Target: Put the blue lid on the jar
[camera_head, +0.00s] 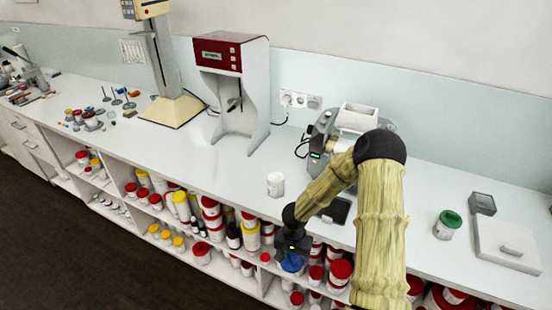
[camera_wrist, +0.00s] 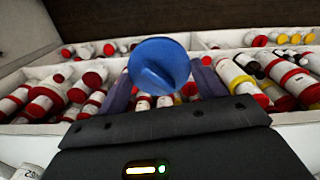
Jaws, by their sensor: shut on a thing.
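The blue lid (camera_wrist: 160,64) is between the fingers of my gripper (camera_wrist: 158,88) in the wrist view, with its broad round face showing. In the head view, my gripper (camera_head: 291,256) is over the front edge of the counter, and the blue lid (camera_head: 291,263) shows at its tip, in front of the shelves. A white jar (camera_head: 275,184) without a lid stands upright on the counter, behind and slightly left of my gripper, apart from it. A white container with printed marks (camera_wrist: 28,172) is cut off at the lower left of the wrist view.
A red-topped machine (camera_head: 233,95) stands behind the jar. A grey device (camera_head: 347,130) and a dark pad (camera_head: 337,210) lie to the right. A green-lidded jar (camera_head: 446,225) stands farther right. Shelves below hold many containers. The counter (camera_head: 215,165) left of the jar is clear.

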